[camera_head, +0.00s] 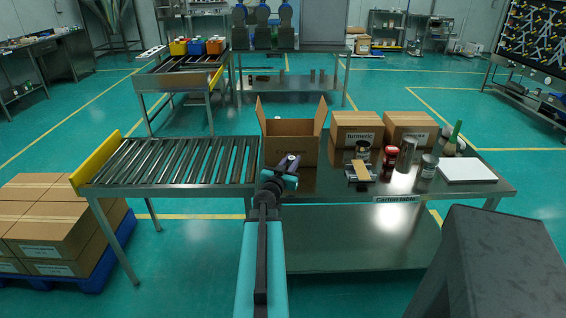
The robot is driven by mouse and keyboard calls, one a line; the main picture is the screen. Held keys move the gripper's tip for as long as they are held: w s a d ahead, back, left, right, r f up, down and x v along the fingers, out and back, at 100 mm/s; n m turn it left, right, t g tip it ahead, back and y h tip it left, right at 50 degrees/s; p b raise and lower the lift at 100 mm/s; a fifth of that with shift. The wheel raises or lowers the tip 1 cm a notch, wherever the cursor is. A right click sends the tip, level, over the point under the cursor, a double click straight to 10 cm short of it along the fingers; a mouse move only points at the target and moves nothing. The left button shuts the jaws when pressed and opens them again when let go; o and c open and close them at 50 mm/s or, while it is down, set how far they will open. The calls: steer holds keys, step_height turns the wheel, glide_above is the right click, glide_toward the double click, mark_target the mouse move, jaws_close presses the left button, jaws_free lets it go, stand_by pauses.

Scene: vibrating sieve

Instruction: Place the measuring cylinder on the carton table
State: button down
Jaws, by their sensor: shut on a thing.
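The carton table (345,201) is a steel table with a "Carton table" label on its front edge. My gripper (289,163) is over its left part, in front of the open carton. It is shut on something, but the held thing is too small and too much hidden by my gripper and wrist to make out. I cannot pick out the measuring cylinder with certainty. A tall silver cylinder (407,154) stands upright on the table to the right of my gripper; I cannot tell whether it is a measuring vessel.
An open carton (290,150) and two closed cartons (357,129) (409,128) line the table's back. A red-labelled jar (390,157), a tin (428,166), a small stand (360,172) and a white board (466,171) occupy its right part. A roller conveyor (175,162) adjoins its left.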

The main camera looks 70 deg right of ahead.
steer(key=shift+w+d+f, duration=0.15)
steer(key=shift+w+d, duration=0.75)
steer(key=shift+w, duration=0.2)
steer(key=shift+w+d+f, duration=0.15)
steer(key=shift+w+d, duration=0.7)
steer(key=shift+w, duration=0.25)
steer(key=shift+w+d+f, duration=0.15)
steer(key=shift+w+f, duration=0.05)
steer(key=shift+f, duration=0.7)
steer(key=shift+w+d+f, duration=0.1)
steer(key=shift+w+f, duration=0.05)
steer(key=shift+f, duration=0.7)
steer(key=shift+f, duration=0.15)
steer(key=c, duration=1.6)
jaws_free()
steer(key=shift+o, duration=0.2)
steer(key=a, duration=1.2)
steer(key=shift+b, duration=0.35)
steer(key=shift+w, duration=0.2)
